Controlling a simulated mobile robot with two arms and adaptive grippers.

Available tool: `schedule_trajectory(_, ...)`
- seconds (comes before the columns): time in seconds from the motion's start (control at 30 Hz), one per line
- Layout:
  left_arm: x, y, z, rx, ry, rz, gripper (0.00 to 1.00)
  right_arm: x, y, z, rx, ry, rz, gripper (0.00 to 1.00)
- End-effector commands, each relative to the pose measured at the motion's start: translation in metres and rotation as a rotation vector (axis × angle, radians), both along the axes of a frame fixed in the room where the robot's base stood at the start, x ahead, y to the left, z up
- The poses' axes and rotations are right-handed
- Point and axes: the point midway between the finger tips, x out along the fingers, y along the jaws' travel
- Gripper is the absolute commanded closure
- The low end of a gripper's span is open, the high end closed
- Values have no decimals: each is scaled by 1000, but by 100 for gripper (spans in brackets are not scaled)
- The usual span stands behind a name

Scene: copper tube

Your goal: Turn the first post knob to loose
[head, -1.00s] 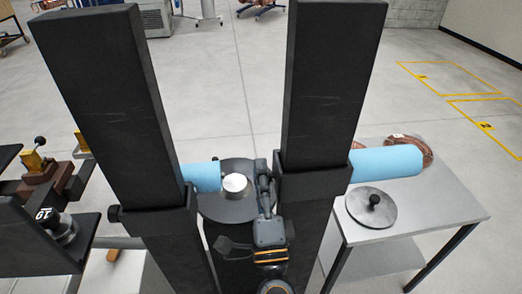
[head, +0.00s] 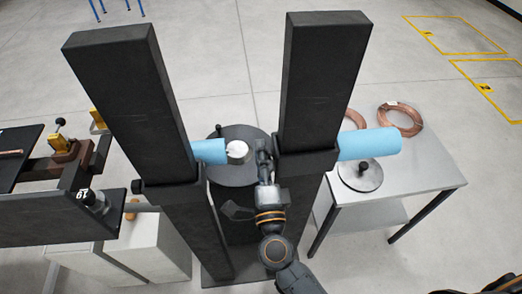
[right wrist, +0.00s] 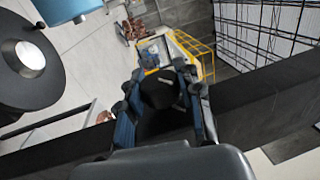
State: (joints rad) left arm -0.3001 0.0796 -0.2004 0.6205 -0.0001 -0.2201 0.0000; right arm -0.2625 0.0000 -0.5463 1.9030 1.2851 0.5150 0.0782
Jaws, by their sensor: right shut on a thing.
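Two tall black posts stand side by side in the head view, the left post (head: 135,100) and the right post (head: 325,80). Each passes through a black collar; the right collar (head: 308,162) is beside my right gripper (head: 264,160). A dark round knob (right wrist: 160,88) sits between the fingers of my right gripper (right wrist: 163,100) in the right wrist view, and the fingers are shut on it. The gripper hides this knob in the head view. Another small black knob (head: 137,187) sticks out from the left collar's left side. My left gripper is out of view.
A blue roll shows beside the left post (head: 208,151) and right post (head: 370,144). A round black plate (head: 232,174) lies between the posts. A grey table (head: 430,175) with copper coils (head: 400,118) is at right. A dark bench (head: 40,222) is at left.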

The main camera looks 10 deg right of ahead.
Motion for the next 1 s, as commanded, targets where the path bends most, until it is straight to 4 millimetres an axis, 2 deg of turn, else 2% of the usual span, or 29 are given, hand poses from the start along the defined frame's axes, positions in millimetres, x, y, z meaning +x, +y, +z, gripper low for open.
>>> schedule_trajectory(0.27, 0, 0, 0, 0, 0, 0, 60, 0, 0, -2, -1, 4, 0, 97)
schedule_trajectory(0.3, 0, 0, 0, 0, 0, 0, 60, 0, 0, -2, 0, 4, 0, 61)
schedule_trajectory(0.4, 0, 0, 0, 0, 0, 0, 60, 0, 0, -2, 0, 3, 0, 41)
schedule_trajectory(0.77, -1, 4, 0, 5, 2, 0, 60, -3, 0, -2, -1, 2, 1, 41)
schedule_trajectory(0.87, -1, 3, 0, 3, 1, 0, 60, -13, 0, -4, 0, 4, 2, 41)
schedule_trajectory(1.0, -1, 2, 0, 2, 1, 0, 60, -40, 0, -9, -2, 6, 3, 41)
